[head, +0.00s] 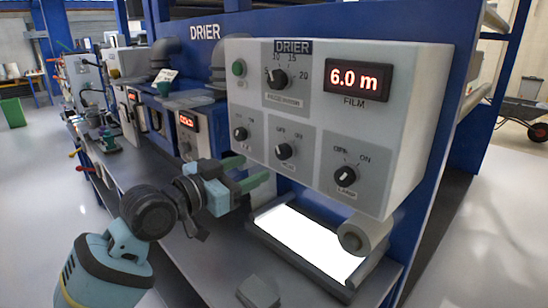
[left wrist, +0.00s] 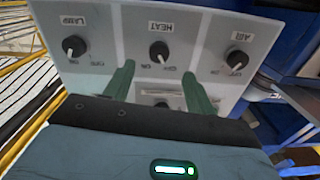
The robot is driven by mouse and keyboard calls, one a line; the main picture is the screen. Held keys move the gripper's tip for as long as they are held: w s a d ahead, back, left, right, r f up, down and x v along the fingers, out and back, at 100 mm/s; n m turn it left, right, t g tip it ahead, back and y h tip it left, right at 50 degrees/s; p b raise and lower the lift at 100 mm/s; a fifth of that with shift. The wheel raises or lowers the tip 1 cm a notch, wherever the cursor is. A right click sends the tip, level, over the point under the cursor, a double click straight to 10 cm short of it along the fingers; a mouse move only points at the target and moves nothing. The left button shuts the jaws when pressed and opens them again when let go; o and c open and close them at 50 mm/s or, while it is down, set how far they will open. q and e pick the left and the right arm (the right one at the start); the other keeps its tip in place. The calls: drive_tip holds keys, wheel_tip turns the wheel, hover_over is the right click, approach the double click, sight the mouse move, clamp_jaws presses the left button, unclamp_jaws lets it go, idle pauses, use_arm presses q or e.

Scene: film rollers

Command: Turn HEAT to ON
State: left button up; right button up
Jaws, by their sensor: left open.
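The light grey DRIER control box (head: 420,120) carries the HEAT knob (head: 284,151), a black dial in the middle of the lower row, with OFF and ON marks above it. Its pointer is too small to read surely. In the left wrist view the panel is upside down and the HEAT knob (left wrist: 160,50) lies between and beyond the two green fingertips. My left gripper (head: 250,170) is open and empty, with its fingers to the lower left of the knob in the head view. They appear apart from the knob. My right gripper is not in view.
The LAMP knob (head: 345,176) and AIR knob (head: 240,133) flank HEAT. Above are a larger dial (head: 277,79), a green button (head: 239,68) and a red 6.0 m display (head: 358,79). A bright lit panel (head: 310,240) lies below the box. More machines stand at left.

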sight(280, 153)
use_arm(q)
drive_tip(key=x, duration=0.6)
drive_tip(key=shift+w+d+r, duration=0.25)
drive_tip(key=shift+r, duration=0.1)
drive_tip(key=shift+w+d, duration=0.45)
drive_tip(key=c, duration=1)
drive_tip(key=shift+o, duration=0.2)
